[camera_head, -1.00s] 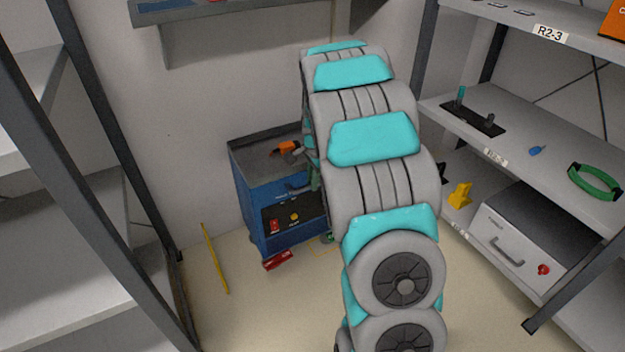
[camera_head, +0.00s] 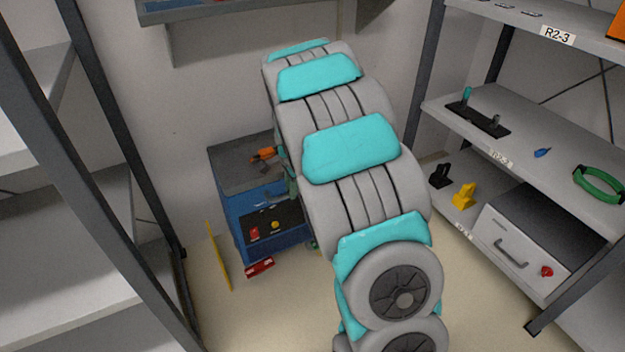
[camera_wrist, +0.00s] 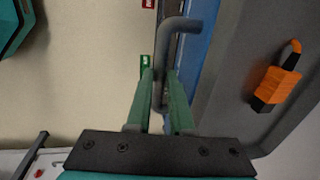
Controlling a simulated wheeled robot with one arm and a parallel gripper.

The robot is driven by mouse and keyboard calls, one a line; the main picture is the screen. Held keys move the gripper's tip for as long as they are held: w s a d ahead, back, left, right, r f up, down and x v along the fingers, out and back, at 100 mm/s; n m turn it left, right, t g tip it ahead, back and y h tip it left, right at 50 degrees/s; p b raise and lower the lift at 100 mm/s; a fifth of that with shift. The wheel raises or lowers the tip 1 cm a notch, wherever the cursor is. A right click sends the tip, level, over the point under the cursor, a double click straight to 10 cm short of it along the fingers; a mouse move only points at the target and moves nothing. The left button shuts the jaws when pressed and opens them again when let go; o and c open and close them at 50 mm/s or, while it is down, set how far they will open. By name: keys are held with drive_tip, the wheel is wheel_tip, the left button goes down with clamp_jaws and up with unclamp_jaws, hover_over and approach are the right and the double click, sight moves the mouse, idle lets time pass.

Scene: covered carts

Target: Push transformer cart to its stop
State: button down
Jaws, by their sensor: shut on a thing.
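The blue cart (camera_head: 238,215) stands against the back wall in the head view. It has a grey top (camera_head: 238,160), a dark front panel with a red and a yellow button, and a red pedal-like part (camera_head: 259,267) low at its front. An orange object lies on its top and also shows in the wrist view (camera_wrist: 278,85). In the wrist view my gripper (camera_wrist: 163,75) has its green fingers shut on the cart's grey bar handle (camera_wrist: 170,40). In the head view my arm hides part of the cart's right side and most of the gripper.
A yellow floor strip (camera_head: 218,255) lies just left of the cart. A rack (camera_head: 60,220) stands at left, and a shelf unit (camera_head: 530,130) with a grey box (camera_head: 540,235) stands at right. A wall shelf (camera_head: 230,10) hangs above the cart. Floor in front is clear.

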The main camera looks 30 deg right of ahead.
drive_tip(key=a, duration=0.6)
drive_tip(key=shift+s+a, duration=0.1)
drive_tip(key=shift+a, duration=0.2)
drive_tip(key=c, duration=0.8)
unclamp_jaws()
drive_tip(key=shift+a, duration=0.2)
drive_tip(key=shift+c, duration=0.2)
drive_tip(key=shift+o, duration=0.2)
drive_tip(key=shift+d+r, duration=0.1)
drive_tip(key=shift+r, duration=0.25)
wheel_tip(320, 180, up, 7)
hover_over(268, 195)
drive_tip(key=s, duration=0.4)
drive_tip(key=shift+w+a, duration=0.2)
drive_tip(key=shift+a, duration=0.1)
